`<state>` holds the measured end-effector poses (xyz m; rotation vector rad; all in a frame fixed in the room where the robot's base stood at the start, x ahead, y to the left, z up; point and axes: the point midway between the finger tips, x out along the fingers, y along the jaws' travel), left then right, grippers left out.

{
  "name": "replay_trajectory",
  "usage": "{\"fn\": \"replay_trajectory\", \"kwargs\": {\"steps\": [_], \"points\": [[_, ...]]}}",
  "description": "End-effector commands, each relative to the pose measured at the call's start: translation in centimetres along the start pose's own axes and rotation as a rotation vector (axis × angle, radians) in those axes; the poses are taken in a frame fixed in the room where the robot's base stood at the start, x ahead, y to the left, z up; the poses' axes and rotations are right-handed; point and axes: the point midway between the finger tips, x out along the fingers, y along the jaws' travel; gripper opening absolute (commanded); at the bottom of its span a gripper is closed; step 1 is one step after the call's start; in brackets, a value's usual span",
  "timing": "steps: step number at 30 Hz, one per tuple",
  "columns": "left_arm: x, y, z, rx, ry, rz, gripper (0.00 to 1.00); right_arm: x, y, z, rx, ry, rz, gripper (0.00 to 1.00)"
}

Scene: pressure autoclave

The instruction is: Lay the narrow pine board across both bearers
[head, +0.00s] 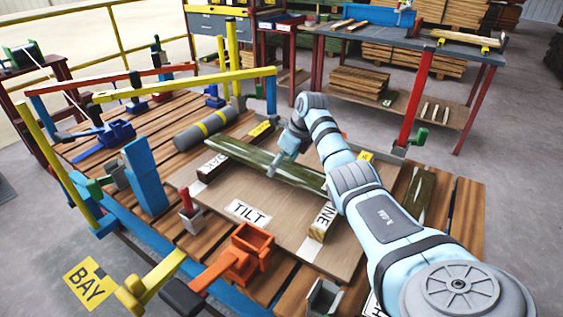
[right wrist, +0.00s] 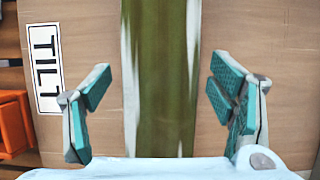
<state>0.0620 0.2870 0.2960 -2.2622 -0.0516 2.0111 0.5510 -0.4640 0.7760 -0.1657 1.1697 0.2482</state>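A long green-streaked board with pale edges (head: 265,160) lies slantwise over the plywood panel, across the left bearer (head: 209,175). Its right end reaches toward the right bearer (head: 316,244), where my arm partly hides the contact. My right gripper (head: 281,166) is over the board's middle. In the right wrist view the board (right wrist: 161,75) runs between the open fingers (right wrist: 160,112), with a gap on each side. My left gripper is not in view.
Another green board (head: 416,196) lies at right on the slatted table.

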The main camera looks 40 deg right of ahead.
Motion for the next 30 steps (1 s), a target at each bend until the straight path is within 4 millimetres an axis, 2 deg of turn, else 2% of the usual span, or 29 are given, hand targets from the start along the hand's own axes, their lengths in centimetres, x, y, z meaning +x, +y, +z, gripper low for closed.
{"fn": "replay_trajectory", "kwargs": {"steps": [9, 11, 21, 25, 30], "points": [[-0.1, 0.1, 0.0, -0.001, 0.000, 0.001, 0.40, -0.5, 0.0, 0.2, 0.000, -0.001, -0.001, 0.78], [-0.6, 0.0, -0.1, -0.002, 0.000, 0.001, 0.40, -1.5, -0.1, 0.2, -0.001, -0.002, -0.002, 0.78], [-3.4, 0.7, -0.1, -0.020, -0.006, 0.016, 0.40, -10.5, -0.1, 0.3, -0.001, -0.001, -0.003, 0.78], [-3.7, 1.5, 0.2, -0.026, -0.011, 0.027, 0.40, -12.1, 0.0, 0.2, 0.000, -0.001, -0.001, 0.78], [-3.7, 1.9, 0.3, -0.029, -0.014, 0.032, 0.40, -12.4, 0.0, 0.1, 0.000, 0.001, 0.000, 0.78]]}}
